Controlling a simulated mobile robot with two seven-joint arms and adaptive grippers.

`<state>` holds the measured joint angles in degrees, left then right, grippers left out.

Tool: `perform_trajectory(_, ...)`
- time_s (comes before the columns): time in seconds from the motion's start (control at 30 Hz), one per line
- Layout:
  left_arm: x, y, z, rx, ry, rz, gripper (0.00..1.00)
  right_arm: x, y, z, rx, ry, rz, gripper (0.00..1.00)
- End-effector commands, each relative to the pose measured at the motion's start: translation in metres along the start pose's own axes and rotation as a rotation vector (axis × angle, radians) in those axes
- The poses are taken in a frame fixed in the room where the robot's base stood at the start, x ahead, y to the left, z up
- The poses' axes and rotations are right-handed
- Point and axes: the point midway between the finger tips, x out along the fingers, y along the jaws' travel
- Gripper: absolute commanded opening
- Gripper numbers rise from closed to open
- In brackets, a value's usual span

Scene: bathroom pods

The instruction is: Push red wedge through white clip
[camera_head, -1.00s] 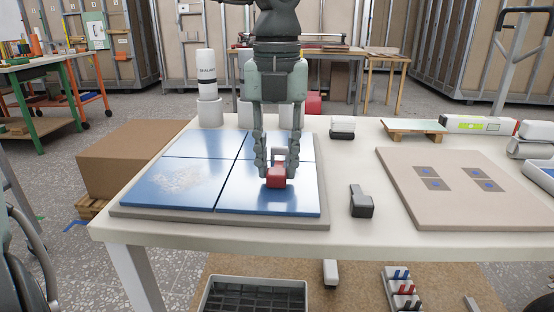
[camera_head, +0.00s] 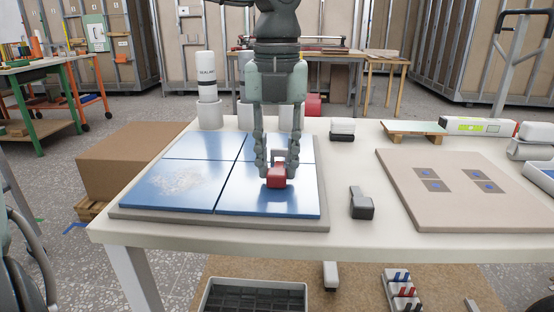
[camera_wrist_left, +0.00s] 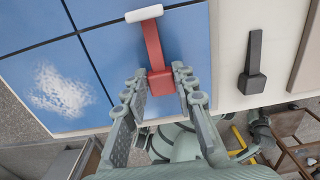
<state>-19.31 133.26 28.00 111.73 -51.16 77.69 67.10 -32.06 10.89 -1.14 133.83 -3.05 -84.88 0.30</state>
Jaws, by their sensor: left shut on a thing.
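The red wedge (camera_head: 276,176) is at the right front tile of the blue tiled panel (camera_head: 232,214). In the left wrist view the red wedge (camera_wrist_left: 153,45) is a long red strip with a thick block at its near end. A white clip (camera_wrist_left: 144,13) lies across its far end; I cannot tell how far the strip passes through it. My left gripper (camera_head: 277,170) points down at the panel, its fingers on either side of the wedge's block and shut on it. It also shows in the left wrist view (camera_wrist_left: 160,73). My right gripper is not in view.
A black-headed tool (camera_head: 362,205) lies on the white table (camera_head: 345,238) right of the panel. Further right is a beige board (camera_head: 455,210) with small blue-dotted squares. White cylinders, one holding a bottle (camera_head: 207,75), stand behind the panel. A dark crate (camera_head: 255,285) is below.

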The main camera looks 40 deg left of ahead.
Motion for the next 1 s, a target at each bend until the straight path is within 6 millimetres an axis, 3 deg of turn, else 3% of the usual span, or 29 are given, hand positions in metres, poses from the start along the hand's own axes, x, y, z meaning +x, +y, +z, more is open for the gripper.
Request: perform_trajectory(1.0, 0.000, 0.000, 0.015, 0.001, 0.000, 0.000, 0.07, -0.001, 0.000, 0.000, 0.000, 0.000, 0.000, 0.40)
